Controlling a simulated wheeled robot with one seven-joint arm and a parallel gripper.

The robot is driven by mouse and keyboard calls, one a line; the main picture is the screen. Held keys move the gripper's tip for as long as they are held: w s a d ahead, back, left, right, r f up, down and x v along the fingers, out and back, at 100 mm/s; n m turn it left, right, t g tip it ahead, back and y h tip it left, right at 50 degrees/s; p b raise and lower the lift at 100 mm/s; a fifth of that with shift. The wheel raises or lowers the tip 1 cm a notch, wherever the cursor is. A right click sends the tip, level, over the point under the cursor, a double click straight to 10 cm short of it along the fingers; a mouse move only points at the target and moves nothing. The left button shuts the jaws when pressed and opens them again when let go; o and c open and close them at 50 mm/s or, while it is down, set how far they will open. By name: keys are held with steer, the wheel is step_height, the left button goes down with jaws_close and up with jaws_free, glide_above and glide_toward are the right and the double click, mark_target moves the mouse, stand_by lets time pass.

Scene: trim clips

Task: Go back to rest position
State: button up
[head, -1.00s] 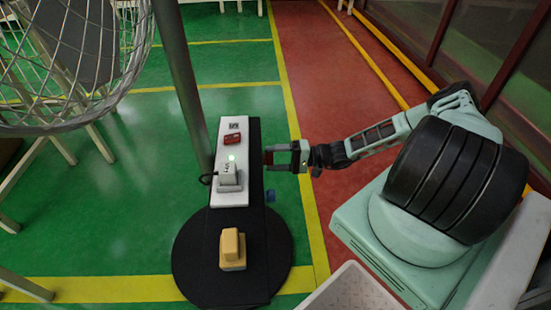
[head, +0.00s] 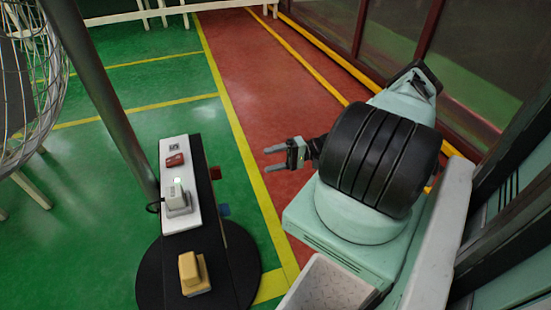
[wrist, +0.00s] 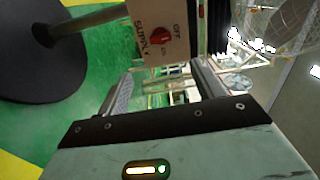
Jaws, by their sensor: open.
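My gripper (head: 272,159) is open and empty in the head view. It is held out to the left of my arm's dark, thick joint, over the red floor strip, with its fingers pointing left. A clear gap separates it from the black stand (head: 232,262) on its left. In the wrist view, my gripper (wrist: 163,84) shows two parallel fingers spread apart with nothing between them. Beyond them is a panel with a red knob (wrist: 161,35) and lettering that reads SUPPLY, OFF and ON.
The stand bears a white panel (head: 173,150) with a grey device (head: 177,197) showing a green light, a red part (head: 174,160), and a yellow block (head: 193,272) nearer me. A grey pole (head: 95,95) and wire cage stand left. The red floor (head: 270,80) ahead is clear.

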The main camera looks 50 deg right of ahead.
steer(key=shift+s+d, duration=0.25)
steer(key=shift+d, duration=0.15)
stand_by(0.3)
steer(key=w+a+r+n+g+h, duration=0.2)
steer(key=a+r+n+g+h, duration=0.15)
steer(key=a+r+g, duration=0.6)
steer(key=w+a+r+n+g+h, duration=0.1)
steer(key=a+r+n+g+h, duration=0.35)
steer(key=a, duration=0.85)
steer(key=s+a+r+n+t+h, duration=0.4)
steer(key=s+a+r+n+h, duration=0.2)
steer(key=s+a+r, duration=1.05)
step_height(320, 180, up, 23)
steer(key=s+p, duration=0.1)
steer(key=p, duration=2.3)
steer(key=shift+r, duration=0.15)
